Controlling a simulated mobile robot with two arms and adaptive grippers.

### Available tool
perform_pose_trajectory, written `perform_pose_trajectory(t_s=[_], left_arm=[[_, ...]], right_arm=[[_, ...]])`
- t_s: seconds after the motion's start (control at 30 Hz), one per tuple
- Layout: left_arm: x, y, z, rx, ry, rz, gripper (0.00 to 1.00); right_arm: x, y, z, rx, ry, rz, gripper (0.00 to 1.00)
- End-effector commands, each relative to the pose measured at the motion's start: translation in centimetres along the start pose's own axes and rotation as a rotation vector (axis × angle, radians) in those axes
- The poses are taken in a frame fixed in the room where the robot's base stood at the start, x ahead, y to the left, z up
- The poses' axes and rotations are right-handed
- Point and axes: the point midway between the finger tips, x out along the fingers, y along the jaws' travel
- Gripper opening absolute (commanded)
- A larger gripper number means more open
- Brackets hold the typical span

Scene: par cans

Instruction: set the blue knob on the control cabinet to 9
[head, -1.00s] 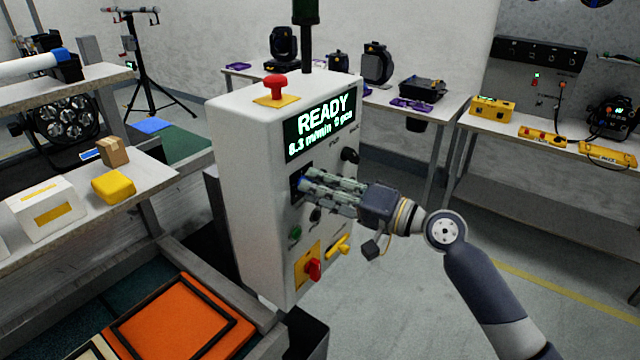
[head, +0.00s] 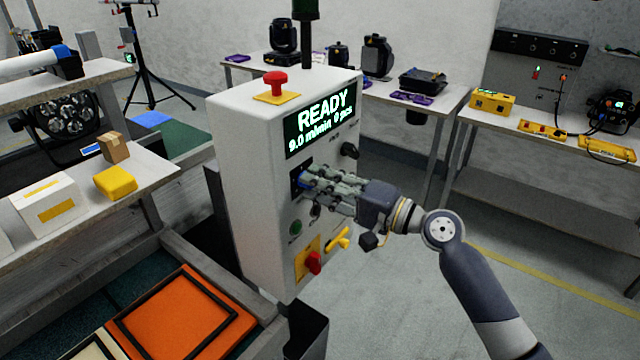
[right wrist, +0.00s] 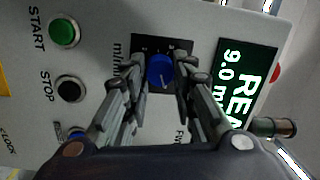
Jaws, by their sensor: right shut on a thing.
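The control cabinet (head: 238,190) is a white box with a green-lit display (head: 320,122) reading "READY" and "9.0 m/min 0 pcs". The blue knob (right wrist: 160,70) sits on a black dial plate (right wrist: 148,46) on its front panel; a white mark shows on the knob. In the head view the fingers mostly hide the knob. My right gripper (head: 308,182) reaches in from the right, its fingers shut on the knob from both sides; they also show in the right wrist view (right wrist: 161,76). My left gripper is in neither current view.
Close to the fingers are a green START button (right wrist: 64,31), a black STOP button (right wrist: 71,89) and a black knob (head: 349,150). Below are a red switch (head: 313,263) and a yellow handle (head: 340,238). A red mushroom button (head: 275,82) is on top. Shelves stand at left.

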Motion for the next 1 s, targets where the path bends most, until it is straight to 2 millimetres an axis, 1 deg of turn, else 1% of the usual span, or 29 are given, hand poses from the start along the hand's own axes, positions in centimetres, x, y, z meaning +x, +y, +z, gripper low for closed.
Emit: perform_pose_trajectory(t_s=[0.03, 0.07, 0.1, 0.13, 0.43, 0.57, 0.67, 0.9, 1.0], left_arm=[[0.0, 0.0, 0.0, 0.000, 0.000, 0.000, 0.00], [0.0, 0.0, 0.0, 0.000, 0.000, 0.000, 0.00], [0.0, 0.0, 0.0, 0.000, 0.000, 0.000, 0.00], [0.0, 0.0, 0.0, 0.000, 0.000, 0.000, 0.00], [0.0, 0.0, 0.1, 0.000, -0.001, 0.000, 0.00], [0.0, -0.1, 0.2, -0.001, -0.002, -0.001, 0.00], [0.0, 0.0, 0.1, 0.000, -0.001, 0.000, 0.00], [0.0, 0.0, 0.1, 0.000, -0.001, 0.000, 0.00], [0.0, 0.0, 0.0, 0.000, 0.000, 0.000, 0.00]], right_arm=[[0.0, 0.2, 0.1, 0.001, -0.002, 0.003, 0.01], [0.0, 0.2, 0.1, 0.001, -0.002, 0.003, 0.32], [0.0, 0.2, 0.1, 0.000, -0.002, 0.003, 0.41], [0.0, 0.1, 0.1, 0.000, -0.002, 0.003, 0.45], [0.0, 0.1, 0.0, -0.001, 0.000, 0.001, 0.45], [-0.7, 0.1, -0.1, -0.001, 0.002, 0.002, 0.45], [-2.2, 0.2, 0.0, 0.000, 0.002, 0.003, 0.45], [-7.4, 0.3, 0.0, 0.001, 0.001, 0.006, 0.45], [-9.2, 0.2, 0.0, -0.001, 0.000, 0.005, 0.45]])
